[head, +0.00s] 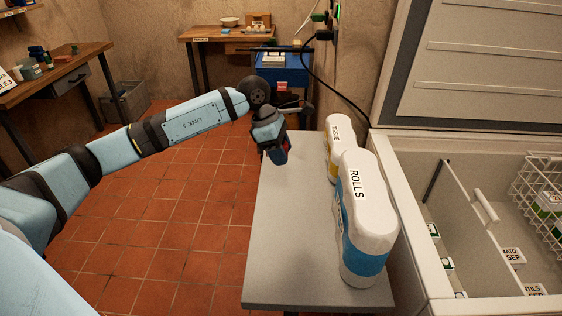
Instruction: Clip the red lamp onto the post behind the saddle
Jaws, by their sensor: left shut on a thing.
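My left gripper (277,152) reaches out over the far left corner of the grey table, pointing down. It is shut on a small, mostly hidden thing that looks dark blue with a little red at its edge. I cannot tell for sure that this is the red lamp. No saddle or post can be made out; thin dark bars show behind my wrist, but I cannot tell what they belong to. My right gripper is not in view.
The grey table (285,240) bears a pack marked ROLLS (365,215) and a second white pack (345,130) on its right side; its left part is clear. An open chest freezer (405,215) stands right. A wooden bench (225,32) and blue cabinet (268,77) stand behind.

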